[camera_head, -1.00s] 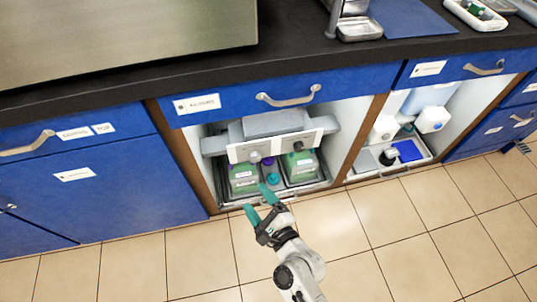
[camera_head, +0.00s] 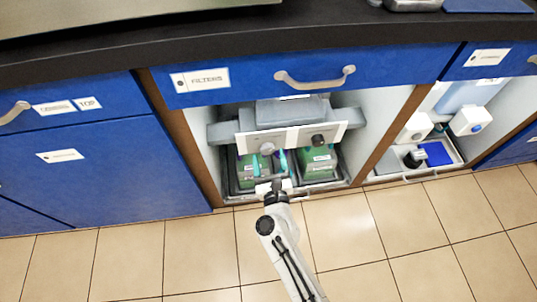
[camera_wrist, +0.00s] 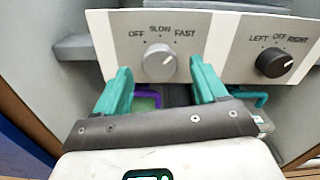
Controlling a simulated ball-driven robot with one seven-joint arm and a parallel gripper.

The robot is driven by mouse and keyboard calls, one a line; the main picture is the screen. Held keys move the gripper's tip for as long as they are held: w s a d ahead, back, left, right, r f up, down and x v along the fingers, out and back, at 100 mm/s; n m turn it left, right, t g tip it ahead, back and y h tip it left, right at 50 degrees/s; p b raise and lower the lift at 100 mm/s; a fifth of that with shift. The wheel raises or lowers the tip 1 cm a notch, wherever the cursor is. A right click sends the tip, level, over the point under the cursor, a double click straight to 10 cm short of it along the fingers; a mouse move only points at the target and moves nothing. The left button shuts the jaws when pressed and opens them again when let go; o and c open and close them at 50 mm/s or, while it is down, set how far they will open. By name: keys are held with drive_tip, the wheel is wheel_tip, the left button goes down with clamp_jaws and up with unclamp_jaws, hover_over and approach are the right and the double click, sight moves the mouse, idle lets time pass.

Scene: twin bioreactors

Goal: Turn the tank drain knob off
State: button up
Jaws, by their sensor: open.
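A white control panel (camera_head: 292,136) sits under the counter. Its grey knob (camera_wrist: 160,63) is labelled OFF, SLOW and FAST; the white mark points up and right, toward FAST. Its black knob (camera_wrist: 273,62) is labelled LEFT, OFF and RIGHT; its mark appears to point toward RIGHT. No label readable here says which is the tank drain knob. My gripper (camera_wrist: 162,80) is open, its teal fingers on either side of and just below the grey knob in the wrist view, apart from it. In the head view my gripper (camera_head: 269,165) is in front of the panel's left half.
Green-labelled containers (camera_head: 318,163) stand in a tray below the panel. A blue drawer (camera_head: 230,82) and the dark countertop (camera_head: 330,42) overhang the opening. Wooden dividers (camera_head: 385,135) bound it on both sides. Tiled floor (camera_head: 370,240) in front is clear.

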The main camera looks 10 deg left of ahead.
drive_tip(key=shift+x, duration=1.15)
drive_tip(key=shift+c, duration=0.3)
drive_tip(key=c, duration=1)
